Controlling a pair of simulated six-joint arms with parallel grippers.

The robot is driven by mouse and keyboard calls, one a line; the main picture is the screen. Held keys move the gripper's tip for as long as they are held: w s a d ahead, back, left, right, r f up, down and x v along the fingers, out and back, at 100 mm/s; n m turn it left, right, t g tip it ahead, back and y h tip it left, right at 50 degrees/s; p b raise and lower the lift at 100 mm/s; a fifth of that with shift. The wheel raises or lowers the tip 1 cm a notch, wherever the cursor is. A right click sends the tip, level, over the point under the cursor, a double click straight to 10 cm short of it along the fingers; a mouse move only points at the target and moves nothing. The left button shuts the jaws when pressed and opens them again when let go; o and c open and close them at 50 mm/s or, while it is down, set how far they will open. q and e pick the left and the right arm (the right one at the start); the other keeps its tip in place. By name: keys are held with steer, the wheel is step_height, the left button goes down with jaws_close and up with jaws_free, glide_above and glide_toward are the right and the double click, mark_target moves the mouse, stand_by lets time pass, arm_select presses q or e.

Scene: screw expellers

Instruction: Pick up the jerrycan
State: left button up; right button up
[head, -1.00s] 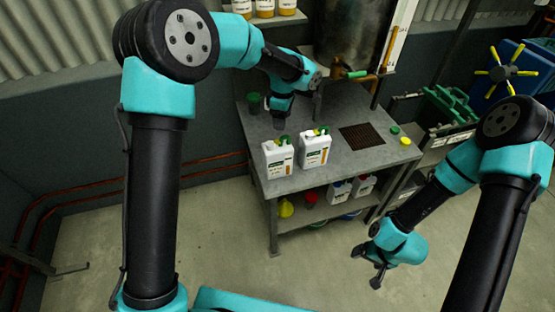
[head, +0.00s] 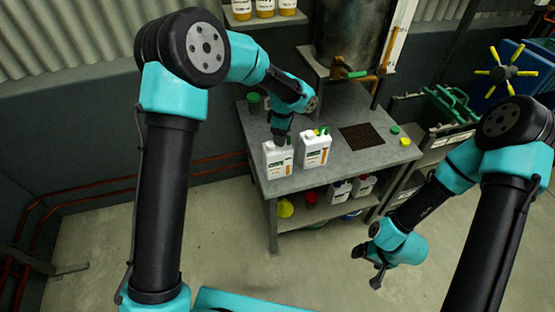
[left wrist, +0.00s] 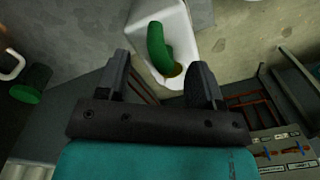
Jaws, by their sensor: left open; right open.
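Two white jerrycans with green and orange labels stand upright on the grey workbench, a left jerrycan (head: 278,162) and a right jerrycan (head: 315,150) beside it. My left gripper (head: 280,139) is open and points down just above the left jerrycan, partly covering its top. In the left wrist view, a white jerrycan top (left wrist: 175,22) with a green handle (left wrist: 158,45) shows ahead of the open fingers of my left gripper (left wrist: 163,65), between their lines. I cannot tell whether they touch it. My right gripper (head: 378,275) is open and empty, low over the floor, away from the bench.
The workbench (head: 350,165) has a dark grate (head: 362,137), a green cup (head: 254,103) and a yellow cap (head: 405,141). A metal vessel (head: 350,40) stands behind. Smaller containers (head: 340,192) sit on the lower shelf. The floor in front is clear.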

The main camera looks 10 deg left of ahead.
arm_select(q)
steer(key=shift+f, duration=0.2)
stand_by(0.3)
jaws_close()
stand_by(0.4)
stand_by(0.9)
